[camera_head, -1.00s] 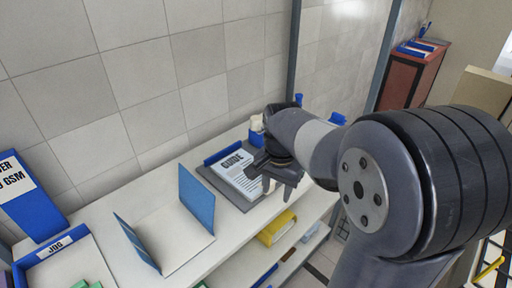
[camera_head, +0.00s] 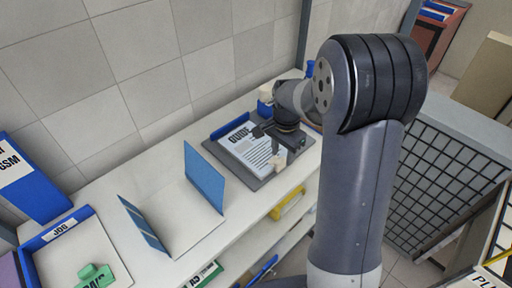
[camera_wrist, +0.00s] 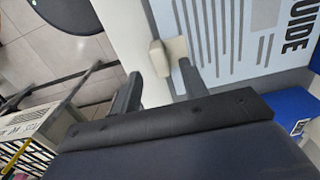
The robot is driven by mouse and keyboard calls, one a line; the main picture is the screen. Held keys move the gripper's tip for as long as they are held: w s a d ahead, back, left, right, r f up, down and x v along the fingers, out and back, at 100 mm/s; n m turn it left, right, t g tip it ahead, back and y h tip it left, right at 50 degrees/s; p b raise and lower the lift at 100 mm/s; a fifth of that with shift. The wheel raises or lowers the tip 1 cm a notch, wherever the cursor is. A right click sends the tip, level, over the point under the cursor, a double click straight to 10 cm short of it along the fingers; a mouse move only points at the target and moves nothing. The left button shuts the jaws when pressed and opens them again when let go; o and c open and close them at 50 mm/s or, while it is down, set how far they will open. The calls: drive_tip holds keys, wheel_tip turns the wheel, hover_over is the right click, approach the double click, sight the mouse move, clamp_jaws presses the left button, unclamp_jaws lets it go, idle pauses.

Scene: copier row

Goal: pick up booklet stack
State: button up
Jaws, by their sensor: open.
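The booklet stack (camera_head: 248,146) is white with "GUIDE" and grey text lines. It lies flat on a grey tray (camera_head: 263,181) with a blue back wall, on the white shelf top. My gripper (camera_head: 278,150) is open over the stack's right side and hides part of it. In the wrist view my gripper (camera_wrist: 160,70) has its two fingers apart, with the stack (camera_wrist: 225,35) beyond and to the right. A small beige block (camera_wrist: 159,58) shows between the fingertips; it also shows at the tray's right side (camera_head: 277,163). I cannot tell whether anything touches.
A blue open folder stand (camera_head: 204,178) stands left of the tray. A blue-edged "JOG" tray (camera_head: 85,262) with a green item lies further left. The tiled wall (camera_head: 150,80) runs behind. A yellow item (camera_head: 287,204) sits on the shelf below. A dark grid panel (camera_head: 432,185) stands right.

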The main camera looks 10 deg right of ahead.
drive_tip(key=shift+f, duration=1.35)
drive_tip(key=shift+c, duration=0.3)
clamp_jaws()
drive_tip(key=shift+r, duration=0.1)
